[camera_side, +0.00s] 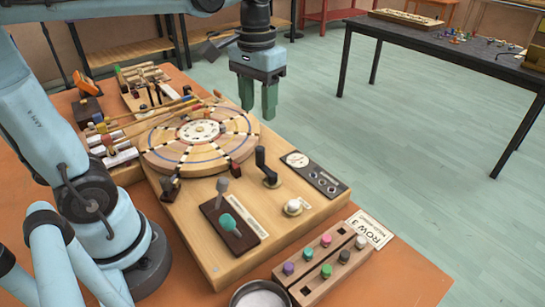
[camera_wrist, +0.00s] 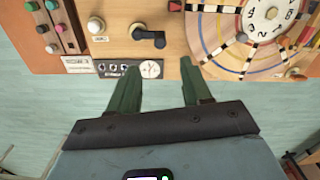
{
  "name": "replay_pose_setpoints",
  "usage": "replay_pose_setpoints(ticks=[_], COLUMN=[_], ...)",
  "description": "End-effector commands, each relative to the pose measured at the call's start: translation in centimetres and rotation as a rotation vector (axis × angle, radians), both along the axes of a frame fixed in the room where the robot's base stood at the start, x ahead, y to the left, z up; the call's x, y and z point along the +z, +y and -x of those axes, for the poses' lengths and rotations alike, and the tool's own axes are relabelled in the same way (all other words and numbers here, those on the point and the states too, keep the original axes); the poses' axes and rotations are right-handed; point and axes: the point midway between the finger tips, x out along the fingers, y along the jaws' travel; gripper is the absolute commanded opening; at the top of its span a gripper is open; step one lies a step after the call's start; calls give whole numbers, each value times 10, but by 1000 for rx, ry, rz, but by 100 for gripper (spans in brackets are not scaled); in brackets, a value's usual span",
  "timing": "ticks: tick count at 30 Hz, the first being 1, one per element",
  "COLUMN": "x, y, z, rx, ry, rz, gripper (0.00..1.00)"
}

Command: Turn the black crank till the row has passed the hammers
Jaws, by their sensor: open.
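The black crank (camera_side: 265,168) stands on the wooden board to the right of the disc, its handle upright. In the wrist view the crank (camera_wrist: 148,36) lies just beyond my fingertips. My gripper (camera_side: 258,112) has two green fingers, apart and empty, pointing down above the board's far side, clear of the crank. The fingers (camera_wrist: 158,68) also show spread in the wrist view. A round wooden disc (camera_side: 160,158) with a numbered white centre (camera_wrist: 268,14) carries dark and light marks in rows. Thin sticks with coloured heads (camera_side: 125,122) reach toward it; I cannot tell surely that they are the hammers.
A peg rack (camera_side: 310,288), a "ROW 3" card (camera_side: 372,232) and a metal bowl (camera_side: 260,297) lie at the front.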

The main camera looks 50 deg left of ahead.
Motion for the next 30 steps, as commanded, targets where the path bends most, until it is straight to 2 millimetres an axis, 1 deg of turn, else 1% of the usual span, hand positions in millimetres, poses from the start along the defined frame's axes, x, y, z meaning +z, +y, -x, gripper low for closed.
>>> replay_pose_setpoints(ticks=[5, 8, 11, 18, 21, 24, 26, 30], x=[0, 0, -1, -1, -1, -2, -4, -14], y=[0, 0, 0, 1, 1, 1, 1, 1], z=[0, 0, 0, 1, 1, 1, 1, 0], rx=[0, -34, -149, -573, -698, -768, -785, -790], ry=[0, 0, 0, 0, 0, 0, 0, 0], rz=[0, 0, 0, 0, 0, 0, 0, 0], gripper=[48, 48, 48, 48, 48, 48, 48, 48])
